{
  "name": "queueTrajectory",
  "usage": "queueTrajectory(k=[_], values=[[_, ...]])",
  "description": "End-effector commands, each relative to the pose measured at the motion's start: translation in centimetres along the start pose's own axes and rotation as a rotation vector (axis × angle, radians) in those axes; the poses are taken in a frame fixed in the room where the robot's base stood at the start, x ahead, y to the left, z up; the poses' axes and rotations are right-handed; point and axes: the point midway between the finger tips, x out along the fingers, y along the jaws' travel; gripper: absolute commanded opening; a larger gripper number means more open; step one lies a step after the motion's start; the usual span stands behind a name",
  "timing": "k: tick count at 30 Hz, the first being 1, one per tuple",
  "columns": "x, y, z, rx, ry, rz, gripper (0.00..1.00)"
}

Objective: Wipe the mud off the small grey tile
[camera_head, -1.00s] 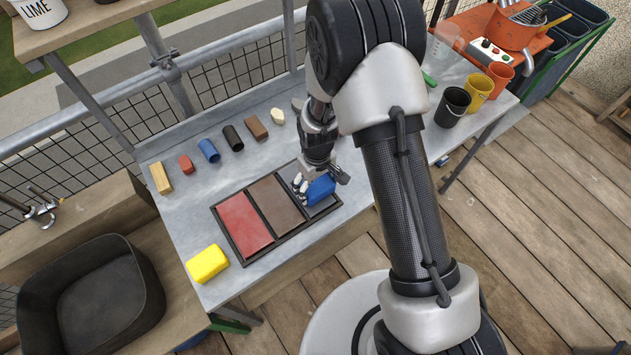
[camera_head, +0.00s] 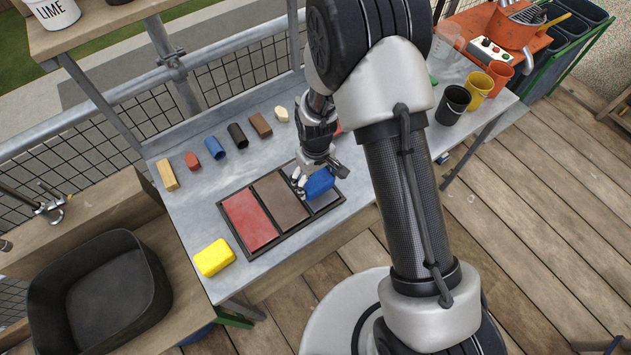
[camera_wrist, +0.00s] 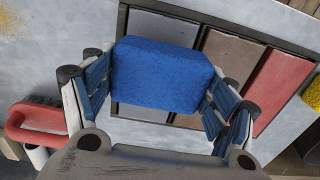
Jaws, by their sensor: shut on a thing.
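The small grey tile (camera_head: 327,199) lies in the right compartment of a dark-framed tray (camera_head: 241,252). In the wrist view the grey tile (camera_wrist: 165,28) shows behind a blue sponge, which hides much of it. My gripper (camera_head: 320,178) is shut on the blue sponge (camera_head: 319,187), with a finger on either side in the wrist view (camera_wrist: 163,78). The sponge is over the grey tile; I cannot tell whether it touches. I make out no clear mud on the tile's visible parts.
A brown tile (camera_head: 281,201) and a red tile (camera_head: 249,220) fill the other compartments. A yellow sponge (camera_head: 214,258) lies left of the tray. Several small blocks line the table's back. A red handle (camera_wrist: 35,120) is near my gripper. Buckets (camera_head: 453,105) stand at right.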

Motion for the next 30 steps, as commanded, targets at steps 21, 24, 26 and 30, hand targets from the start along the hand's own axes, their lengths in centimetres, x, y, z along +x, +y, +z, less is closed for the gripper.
queueTrajectory(k=[21, 24, 26, 30], values=[[-5.0, 0.3, -0.7, 0.005, 0.002, 0.001, 0.56], [-4.9, 0.3, -0.7, 0.004, 0.002, 0.001, 0.56], [-4.9, 0.3, -0.7, 0.004, 0.002, 0.001, 0.56], [-4.9, 0.3, -0.6, 0.004, 0.002, 0.001, 0.56]])
